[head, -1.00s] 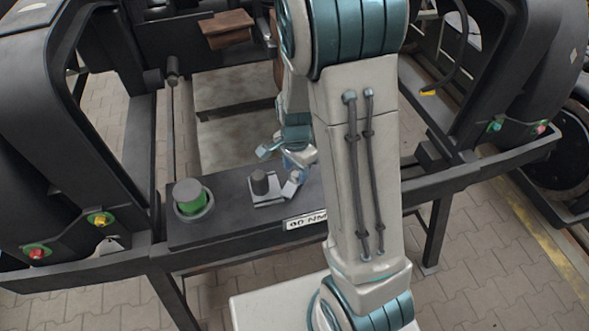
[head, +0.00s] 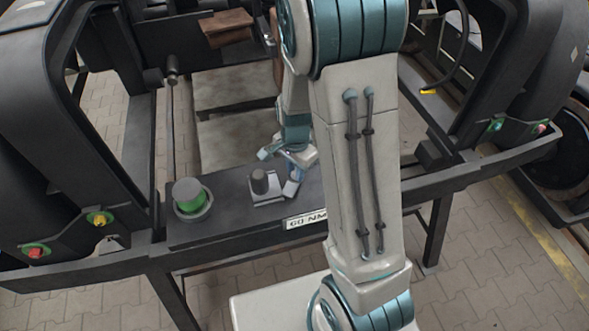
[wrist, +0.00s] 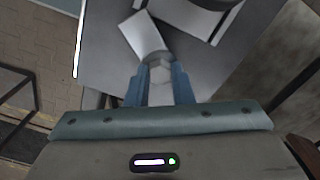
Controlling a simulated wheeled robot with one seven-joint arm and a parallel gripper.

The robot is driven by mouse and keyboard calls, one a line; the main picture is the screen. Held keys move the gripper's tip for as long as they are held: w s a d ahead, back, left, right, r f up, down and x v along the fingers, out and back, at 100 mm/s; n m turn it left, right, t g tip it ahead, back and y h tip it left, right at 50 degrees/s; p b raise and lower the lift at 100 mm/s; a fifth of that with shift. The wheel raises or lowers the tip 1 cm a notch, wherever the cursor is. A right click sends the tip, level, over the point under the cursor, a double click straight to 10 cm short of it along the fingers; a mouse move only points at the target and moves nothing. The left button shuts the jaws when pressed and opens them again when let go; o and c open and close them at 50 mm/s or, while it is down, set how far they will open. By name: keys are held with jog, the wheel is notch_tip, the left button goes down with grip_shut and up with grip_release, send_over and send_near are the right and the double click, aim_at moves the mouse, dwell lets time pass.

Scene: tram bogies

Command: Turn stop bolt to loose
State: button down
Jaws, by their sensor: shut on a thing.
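My gripper (wrist: 159,82) is shut on a small pale faceted bolt head, which I take to be the stop bolt (wrist: 159,72). The bolt head sits between the two blue fingertips. A pale flat rectangular piece (wrist: 143,36) extends from beside it toward the top of the wrist view. In the head view my gripper (head: 293,183) points down at the dark bench top, just right of a grey cylinder on a square metal base (head: 260,185). The bolt is hidden behind the fingers there, so its exact turn cannot be read.
Dark frames with coloured buttons (head: 100,218) rise on both sides. Paved floor lies in front.

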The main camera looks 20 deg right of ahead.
jog(key=n+b, duration=0.2)
jog(key=n, duration=0.1)
jog(key=shift+f+n, duration=0.1)
jog(key=shift+n, duration=0.3)
jog(key=n+b, duration=0.1)
jog(key=n, duration=0.2)
jog(key=shift+n+b, duration=0.3)
jog(key=shift+n, duration=0.1)
jog(key=n+b, duration=0.1)
jog(key=n, duration=0.2)
jog(key=shift+n, duration=0.3)
jog(key=n+b, duration=0.1)
jog(key=n, duration=0.2)
jog(key=shift+n, duration=0.3)
jog(key=n, duration=0.6)
jog(key=shift+w+r, duration=0.1)
jog(key=shift+r, duration=0.1)
jog(key=n+p, duration=0.1)
jog(key=n, duration=0.2)
jog(key=shift+n, duration=0.4)
jog(key=shift+n+p, duration=0.5)
jog(key=shift+n, duration=1.2)
